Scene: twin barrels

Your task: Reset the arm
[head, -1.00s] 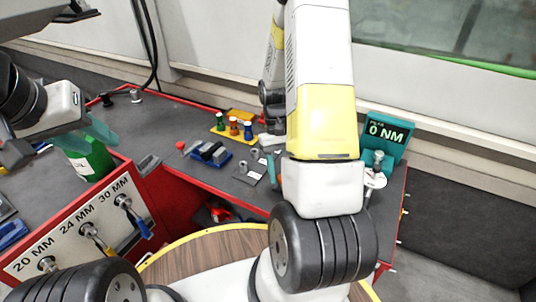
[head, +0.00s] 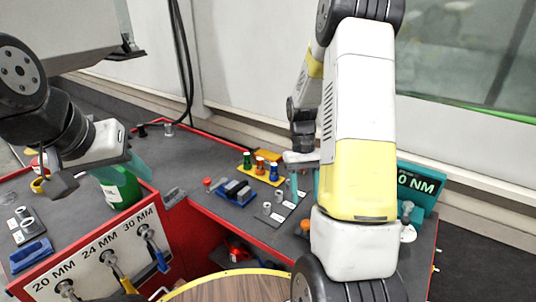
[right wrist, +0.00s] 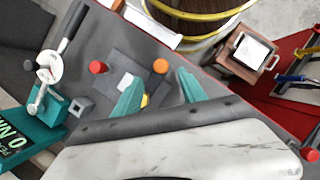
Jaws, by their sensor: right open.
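My right gripper (right wrist: 160,92) is open in the right wrist view, its two teal fingers apart above the bench, with no object clearly held between them. In the head view the right gripper (head: 297,172) hangs over the bench near small metal sockets, partly hidden by my white and yellow arm. My left gripper (head: 102,170) is at the left, over the bench beside a green container (head: 122,190). Its fingers overlap the container in the picture, so I cannot tell whether it is open or shut, or touching it.
A teal torque tester (head: 424,190) reading 0 NM stands at the bench's right end; its lever (right wrist: 50,75) shows in the wrist view. Coloured bottles (head: 260,165) and a blue tray (head: 237,192) sit mid-bench. A socket rack (head: 105,258) is front left. A wooden barrel (right wrist: 195,22) stands near the bench.

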